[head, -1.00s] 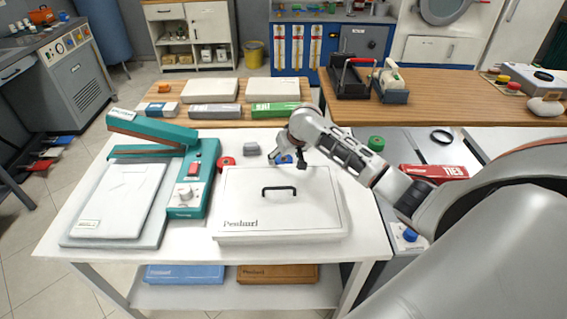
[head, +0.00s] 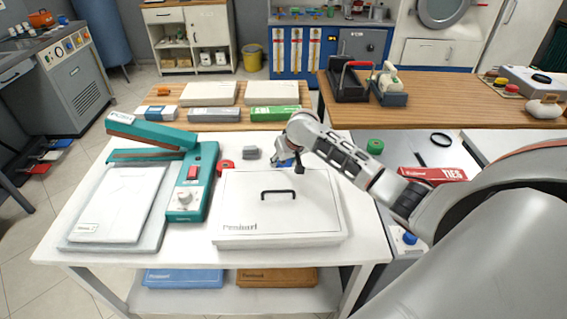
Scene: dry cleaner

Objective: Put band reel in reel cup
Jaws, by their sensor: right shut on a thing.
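My right gripper (head: 284,160) is low over the white table, just behind the white lidded case. It is shut on a small blue thing (head: 286,163), which looks like the band reel; the fingers and the case hide most of it. A red reel-like piece (head: 226,165) and a small grey block (head: 250,153) stand to its left. A green reel (head: 376,146) stands to its right beyond the arm. I cannot tell which thing is the reel cup. My left gripper is out of view.
The white case (head: 275,205) with a black handle fills the table's front middle. A teal press (head: 195,190) stands left of it. A red box (head: 432,173) and a black ring (head: 440,139) lie at right. Boxes stand on the wooden table (head: 180,120) behind.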

